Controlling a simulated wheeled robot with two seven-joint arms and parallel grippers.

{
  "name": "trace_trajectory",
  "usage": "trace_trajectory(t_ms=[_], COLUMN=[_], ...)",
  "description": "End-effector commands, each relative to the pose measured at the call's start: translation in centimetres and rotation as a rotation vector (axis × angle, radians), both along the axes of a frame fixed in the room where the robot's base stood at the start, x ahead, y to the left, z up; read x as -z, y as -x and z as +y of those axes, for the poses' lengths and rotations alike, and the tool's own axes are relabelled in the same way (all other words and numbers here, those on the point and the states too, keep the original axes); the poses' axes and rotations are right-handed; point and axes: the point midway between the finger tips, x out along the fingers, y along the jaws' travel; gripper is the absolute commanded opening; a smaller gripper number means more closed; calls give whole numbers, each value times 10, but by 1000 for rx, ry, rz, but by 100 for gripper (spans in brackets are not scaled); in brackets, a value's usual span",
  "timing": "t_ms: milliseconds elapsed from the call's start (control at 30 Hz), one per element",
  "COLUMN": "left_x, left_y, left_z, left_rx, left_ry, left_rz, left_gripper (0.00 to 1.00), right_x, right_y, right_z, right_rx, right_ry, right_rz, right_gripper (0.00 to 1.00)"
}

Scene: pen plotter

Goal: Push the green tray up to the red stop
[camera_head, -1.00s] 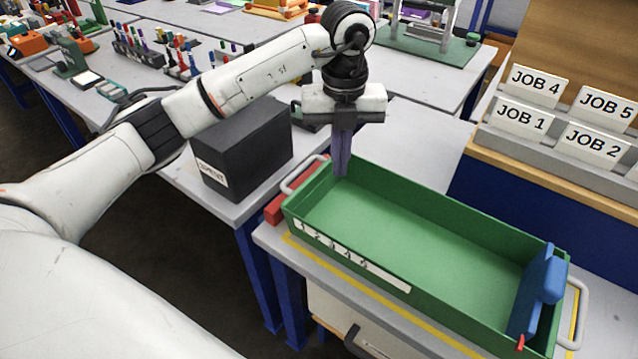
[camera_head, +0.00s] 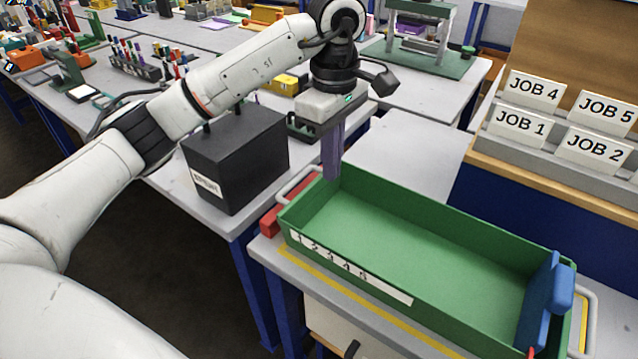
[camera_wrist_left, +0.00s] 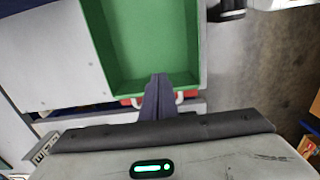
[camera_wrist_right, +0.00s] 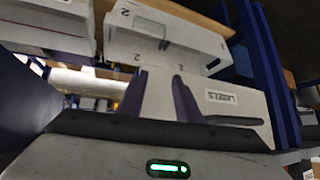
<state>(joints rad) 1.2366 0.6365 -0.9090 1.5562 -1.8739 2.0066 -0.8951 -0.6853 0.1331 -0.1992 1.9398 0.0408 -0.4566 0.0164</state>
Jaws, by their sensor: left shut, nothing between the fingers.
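The green tray (camera_head: 430,222) lies on a grey bench in the head view, with a number strip on its near wall. The red stop (camera_head: 275,216) shows at the tray's left end, partly hidden by the tray and its handle; I cannot tell whether they touch. My left gripper (camera_head: 331,176) is shut and empty, fingers pointing down at the tray's far left corner; contact is unclear. The left wrist view shows the fingers (camera_wrist_left: 158,80) over the tray's handled end, red behind. My right gripper (camera_wrist_right: 158,85) is open and empty in its wrist view.
A blue piece (camera_head: 545,300) stands across the tray's right end. A black box (camera_head: 236,155) sits on the bench at left. A rack of JOB cards (camera_head: 560,135) stands at right. A white box marked LABELS (camera_wrist_right: 225,100) is near my right gripper. Grey bench behind the tray is clear.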

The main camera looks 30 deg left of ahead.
Motion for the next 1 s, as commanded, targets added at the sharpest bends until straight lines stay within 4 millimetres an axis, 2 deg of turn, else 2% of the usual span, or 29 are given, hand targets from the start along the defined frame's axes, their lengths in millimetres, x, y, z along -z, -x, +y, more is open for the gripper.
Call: trace_trajectory(t_ms=[167,500,700,1000], left_x=[28,99,96,96], left_y=[2,2,-2,-3], left_z=[-1,-1,30,40], left_rx=[0,-2,-7,-3], left_ry=[0,0,-1,0], left_rz=[6,6,2,0], left_gripper=[0,0,0,0], right_x=[3,-1,-3,-1], right_y=[0,1,3,4], right_z=[0,0,-2,-4], right_rx=[-1,0,5,8], right_ry=[0,-1,1,2], right_rz=[2,5,10,14], right_gripper=[31,31,31,31])
